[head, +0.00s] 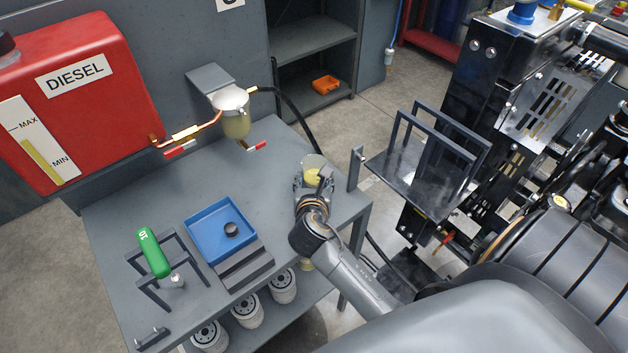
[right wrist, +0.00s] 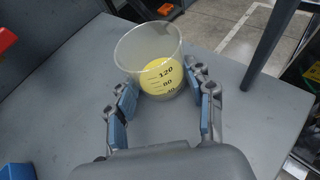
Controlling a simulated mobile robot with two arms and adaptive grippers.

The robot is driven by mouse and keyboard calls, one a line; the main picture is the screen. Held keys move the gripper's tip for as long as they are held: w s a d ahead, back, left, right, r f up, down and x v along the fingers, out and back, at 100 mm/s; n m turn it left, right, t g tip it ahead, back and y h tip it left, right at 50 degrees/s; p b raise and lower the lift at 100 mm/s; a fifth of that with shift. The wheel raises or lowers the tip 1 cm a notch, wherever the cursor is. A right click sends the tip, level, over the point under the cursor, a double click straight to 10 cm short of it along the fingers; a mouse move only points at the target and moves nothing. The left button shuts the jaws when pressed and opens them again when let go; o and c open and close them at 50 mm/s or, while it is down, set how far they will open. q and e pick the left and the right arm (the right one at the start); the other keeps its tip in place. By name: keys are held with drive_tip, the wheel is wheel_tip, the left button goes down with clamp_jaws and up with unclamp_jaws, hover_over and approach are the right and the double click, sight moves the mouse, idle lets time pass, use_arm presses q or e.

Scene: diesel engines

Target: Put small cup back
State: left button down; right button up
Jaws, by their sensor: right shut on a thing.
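The small cup (head: 314,162) is clear, with yellow liquid in its lower part. It is at the right end of the grey workbench. In the right wrist view the cup (right wrist: 150,58) shows black measuring marks, among them 120 and 80. My right gripper (head: 313,183) is shut on the cup, with the blue-padded fingers (right wrist: 165,90) on either side of its lower part. I cannot tell whether the cup's base touches the bench top. My left gripper is not in view.
The workbench (head: 275,165) is clear in the middle. A blue tray (head: 207,215) holds a small black part. A green cylinder (head: 152,252) rests on a stand. A filter bowl (head: 236,122) hangs at the back, near the red diesel tank (head: 95,120). A black frame (head: 425,175) stands right of the bench.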

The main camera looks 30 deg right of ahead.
drive_tip(key=shift+f, duration=0.1)
drive_tip(key=o, duration=0.9)
drive_tip(key=shift+o, duration=0.2)
drive_tip(key=v, duration=1.2)
drive_tip(key=shift+s+a, duration=0.1)
